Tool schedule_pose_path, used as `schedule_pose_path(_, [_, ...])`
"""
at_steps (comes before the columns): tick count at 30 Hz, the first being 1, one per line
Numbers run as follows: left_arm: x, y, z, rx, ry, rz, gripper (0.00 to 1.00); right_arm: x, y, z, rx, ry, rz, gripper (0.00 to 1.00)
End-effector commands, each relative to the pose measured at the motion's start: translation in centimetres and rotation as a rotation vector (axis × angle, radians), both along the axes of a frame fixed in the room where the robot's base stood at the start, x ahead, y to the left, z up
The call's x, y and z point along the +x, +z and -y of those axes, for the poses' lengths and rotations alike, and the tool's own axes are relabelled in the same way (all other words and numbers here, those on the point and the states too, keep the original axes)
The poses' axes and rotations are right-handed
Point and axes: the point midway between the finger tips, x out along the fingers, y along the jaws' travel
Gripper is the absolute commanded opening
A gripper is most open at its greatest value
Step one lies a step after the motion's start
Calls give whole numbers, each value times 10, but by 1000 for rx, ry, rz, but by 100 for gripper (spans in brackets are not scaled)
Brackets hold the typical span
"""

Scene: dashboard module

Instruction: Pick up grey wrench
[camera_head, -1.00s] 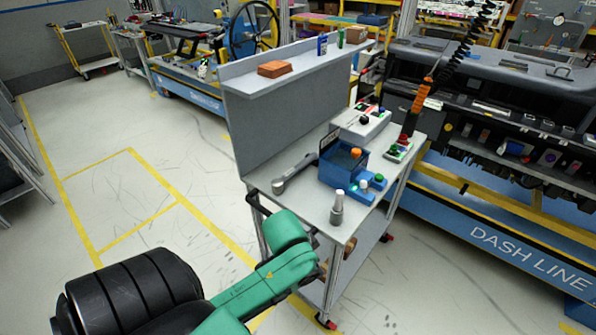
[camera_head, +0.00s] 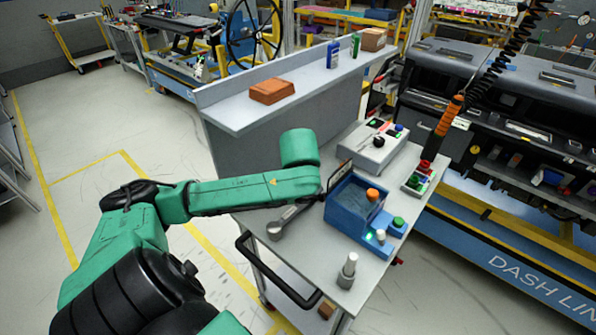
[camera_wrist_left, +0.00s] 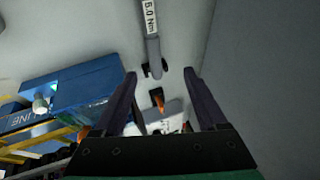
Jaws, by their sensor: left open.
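The grey wrench (camera_head: 290,218) lies on the grey workbench (camera_head: 318,270), left of the blue box. In the head view my left arm covers part of it. In the left wrist view the wrench (camera_wrist_left: 152,35), with a white "5.0 Nm" label, runs down from the top edge and its dark forked end lies just beyond the fingertips. My left gripper (camera_wrist_left: 160,78) is open, its two dark fingers apart with nothing held between them. In the head view it is hidden behind my green wrist. My right gripper is in neither current view.
The blue box (camera_head: 354,208) with buttons stands close by; it also shows in the wrist view (camera_wrist_left: 80,88). A white control box (camera_head: 376,147) and a grey knobbed post (camera_head: 347,271) share the bench. An upright panel with a shelf (camera_head: 300,92) bounds the back.

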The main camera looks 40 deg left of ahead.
Motion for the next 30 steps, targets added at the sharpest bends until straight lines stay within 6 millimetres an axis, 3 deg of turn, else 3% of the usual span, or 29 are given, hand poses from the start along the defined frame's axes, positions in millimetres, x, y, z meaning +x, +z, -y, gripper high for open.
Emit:
schedule_pose_path(4, [12,-30,-9,-2,0,-4,74,-10,6,0,-1,1,-16,50])
schedule_pose_path(9, [27,-66,-20,-2,-1,-1,74,-48,11,28,-41,-1,-79,50])
schedule_pose_path(11, [30,-72,-22,0,-2,0,74,-53,12,32,-48,-2,-87,50])
schedule_pose_path(14, [35,-83,-25,-2,-1,-1,74,-47,17,30,-44,-2,-77,50])
schedule_pose_path(20, [49,-115,-34,0,-3,-1,74,-13,24,9,-13,-2,-20,50])
schedule_pose_path(27, [52,-122,-35,0,-7,0,74,-24,23,10,-15,0,-38,50])
schedule_pose_path(28, [52,-122,-35,0,-7,0,70,-26,23,11,-16,0,-41,50])
schedule_pose_path(30, [52,-122,-36,1,-6,-1,44,-30,23,12,-19,0,-48,50])
